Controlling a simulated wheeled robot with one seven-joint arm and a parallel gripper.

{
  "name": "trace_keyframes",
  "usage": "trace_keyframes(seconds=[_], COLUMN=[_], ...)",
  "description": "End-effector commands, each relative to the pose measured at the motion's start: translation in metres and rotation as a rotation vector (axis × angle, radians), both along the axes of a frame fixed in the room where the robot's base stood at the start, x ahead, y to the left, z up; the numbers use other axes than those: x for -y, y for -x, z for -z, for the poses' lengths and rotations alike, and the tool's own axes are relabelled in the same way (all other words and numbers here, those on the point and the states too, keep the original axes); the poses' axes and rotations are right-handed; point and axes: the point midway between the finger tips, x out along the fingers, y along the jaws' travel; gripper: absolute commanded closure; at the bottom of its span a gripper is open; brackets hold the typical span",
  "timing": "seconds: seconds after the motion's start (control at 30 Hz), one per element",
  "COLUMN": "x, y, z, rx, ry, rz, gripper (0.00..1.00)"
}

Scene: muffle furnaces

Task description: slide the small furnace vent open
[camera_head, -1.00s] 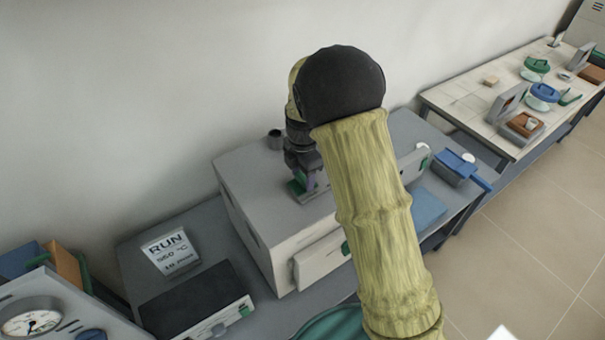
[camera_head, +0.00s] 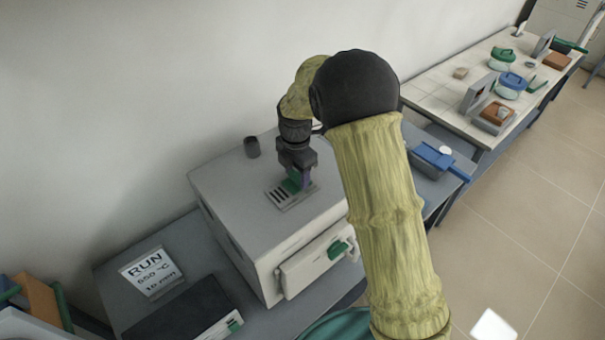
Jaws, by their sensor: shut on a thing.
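The small furnace (camera_head: 235,195) is a grey box on the bench with a pale front door and a green handle (camera_head: 338,249). Its vent (camera_head: 279,196) is a slotted plate on the top face, with several dark slots showing at its left. My gripper (camera_head: 298,183) points down over the vent and is shut on the green vent slider (camera_head: 291,184), toward the plate's right part. My arm comes from the right front and hides the furnace's right side. The fingertips are small and partly hidden.
A dark pipe stub (camera_head: 252,147) stands on the furnace top behind the vent. A RUN sign (camera_head: 151,271) and a dark-topped device (camera_head: 180,315) lie to the left. A tiled table (camera_head: 430,88) with jars stands beyond.

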Motion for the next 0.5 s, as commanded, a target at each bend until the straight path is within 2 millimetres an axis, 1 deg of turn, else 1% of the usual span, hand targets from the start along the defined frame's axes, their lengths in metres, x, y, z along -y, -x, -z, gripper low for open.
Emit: trace_keyframes(seconds=[0.13,0.47,0.5], x=[-0.0054,-0.0046,-0.0045], y=[-0.0020,-0.0036,-0.0038], z=[-0.0014,-0.0024,-0.0025], rx=[0.005,0.009,0.010], ry=[-0.002,0.000,-0.001], rz=[-0.018,-0.019,-0.019], gripper=[0.91,0.91,0.42])
